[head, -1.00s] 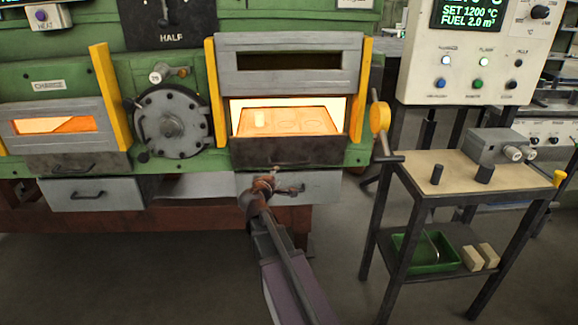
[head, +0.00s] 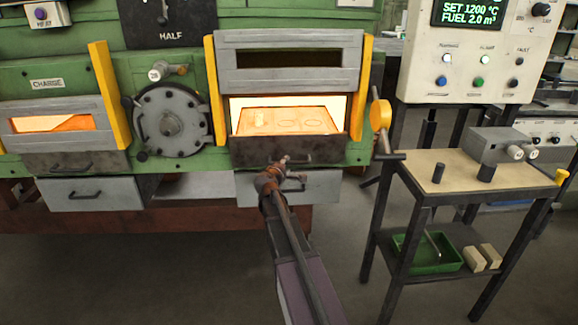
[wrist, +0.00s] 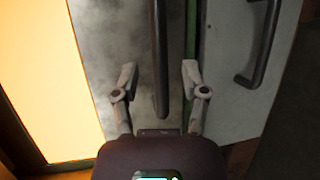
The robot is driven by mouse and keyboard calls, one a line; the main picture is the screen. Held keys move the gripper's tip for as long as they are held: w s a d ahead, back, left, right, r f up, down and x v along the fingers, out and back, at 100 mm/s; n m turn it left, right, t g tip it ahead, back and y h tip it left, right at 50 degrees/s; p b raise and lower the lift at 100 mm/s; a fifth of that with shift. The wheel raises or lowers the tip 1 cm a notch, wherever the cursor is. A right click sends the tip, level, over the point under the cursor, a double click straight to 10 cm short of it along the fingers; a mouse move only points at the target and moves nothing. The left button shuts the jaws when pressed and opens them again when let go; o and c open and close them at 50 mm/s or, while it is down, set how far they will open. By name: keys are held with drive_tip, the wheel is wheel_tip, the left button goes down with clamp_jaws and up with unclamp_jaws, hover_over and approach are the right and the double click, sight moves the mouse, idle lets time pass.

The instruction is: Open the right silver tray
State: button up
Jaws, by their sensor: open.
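The right silver tray (head: 322,187) is a grey drawer front low under the right furnace opening. It appears flush with its surround. Its dark handle shows beside my gripper in the head view and at the upper right in the wrist view (wrist: 262,45). My gripper (head: 288,162) is in front of the dark panel (head: 245,152) above that tray. In the wrist view my gripper (wrist: 158,75) is open, its fingers on either side of another dark bar handle (wrist: 160,50), the panel's. I cannot tell whether they touch it. My arm hides part of the tray.
The glowing furnace opening (head: 335,103) is just above the dark panel. A left silver tray (head: 110,192) is further left. A yellow-knobbed lever (head: 380,116) and a side table (head: 460,172) stand to the right. The floor in front is clear.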

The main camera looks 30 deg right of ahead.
sight(288, 163)
drive_tip(key=shift+x, duration=1.7)
clamp_jaws()
